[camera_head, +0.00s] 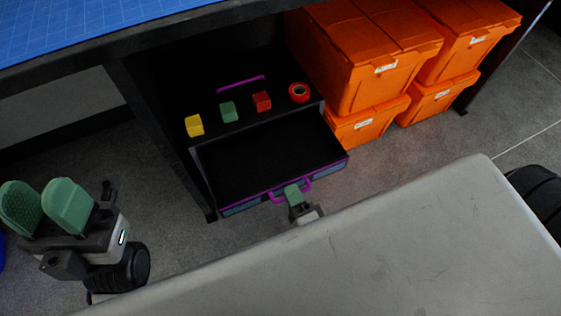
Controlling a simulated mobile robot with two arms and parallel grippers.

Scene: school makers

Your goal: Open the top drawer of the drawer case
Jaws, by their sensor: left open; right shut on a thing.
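The black drawer case (199,150) stands under the desk, with a purple handle (241,85) on its top. Its drawer (262,165) is pulled well out and looks empty inside. The drawer front has a purple handle (276,199). My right gripper (293,194) is at this handle, its green fingers shut on it; the rest of that gripper is partly hidden behind my pale arm link. My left gripper (45,207) is open and empty at the lower left, away from the case.
Yellow (194,126), green (228,112) and red (262,101) blocks and a red tape roll (299,92) sit on the case. Orange bins (362,62) are stacked right of it. The desk (95,50) with a blue mat (60,30) overhangs. Floor between my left gripper and the case is clear.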

